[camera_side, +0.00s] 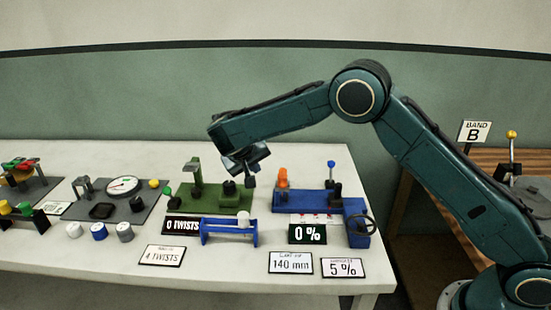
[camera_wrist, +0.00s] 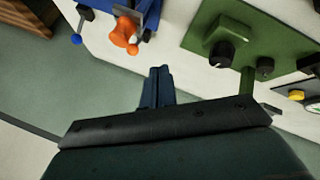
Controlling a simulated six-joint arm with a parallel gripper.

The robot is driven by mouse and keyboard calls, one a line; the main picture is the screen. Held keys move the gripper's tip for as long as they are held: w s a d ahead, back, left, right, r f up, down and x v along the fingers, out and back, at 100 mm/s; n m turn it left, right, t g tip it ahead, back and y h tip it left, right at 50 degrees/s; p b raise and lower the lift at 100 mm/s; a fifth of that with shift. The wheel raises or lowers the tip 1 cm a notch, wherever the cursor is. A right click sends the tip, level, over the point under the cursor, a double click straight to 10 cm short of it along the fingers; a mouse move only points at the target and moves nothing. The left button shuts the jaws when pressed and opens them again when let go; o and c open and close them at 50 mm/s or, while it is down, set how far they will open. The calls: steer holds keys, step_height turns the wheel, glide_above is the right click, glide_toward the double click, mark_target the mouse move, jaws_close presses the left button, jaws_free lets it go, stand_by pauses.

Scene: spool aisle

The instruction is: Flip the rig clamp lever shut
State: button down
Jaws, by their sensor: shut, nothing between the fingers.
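The blue rig (camera_side: 310,202) stands at the right of the white table. A thin lever with a blue ball knob (camera_side: 331,163) stands upright on it; I take this as the clamp lever. The knob also shows at the upper left of the wrist view (camera_wrist: 77,39). An orange part (camera_side: 282,178) sits on the rig left of the lever, and shows in the wrist view (camera_wrist: 124,32). My gripper (camera_side: 251,181) is shut and empty, above the table between the green station and the orange part. In the wrist view its fingers (camera_wrist: 160,72) are together, apart from the rig.
A green station (camera_side: 215,198) with a post and dark knobs is left of my gripper. A blue stand (camera_side: 228,232) with a white knob is in front. A handwheel (camera_side: 362,225) is at the rig's right front. Signs (camera_side: 291,262) lie along the front edge.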

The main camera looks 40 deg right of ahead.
steer(key=x, duration=0.9)
steer(key=shift+d+f, duration=0.15)
steer(key=shift+s+d, duration=0.2)
steer(key=shift+d, duration=0.85)
steer(key=shift+s+d, duration=0.15)
steer(key=shift+d, duration=0.75)
steer(key=shift+w+d+r+g+y, duration=0.4)
steer(key=shift+r+g+y, duration=0.1)
steer(key=shift+r+y, duration=0.1)
steer(key=shift+g+y, duration=0.5)
steer(key=w+d, duration=0.1)
steer(key=w+d+r, duration=0.1)
steer(key=w+d, duration=0.1)
steer(key=shift+r, duration=0.3)
steer(key=shift+r, duration=0.5)
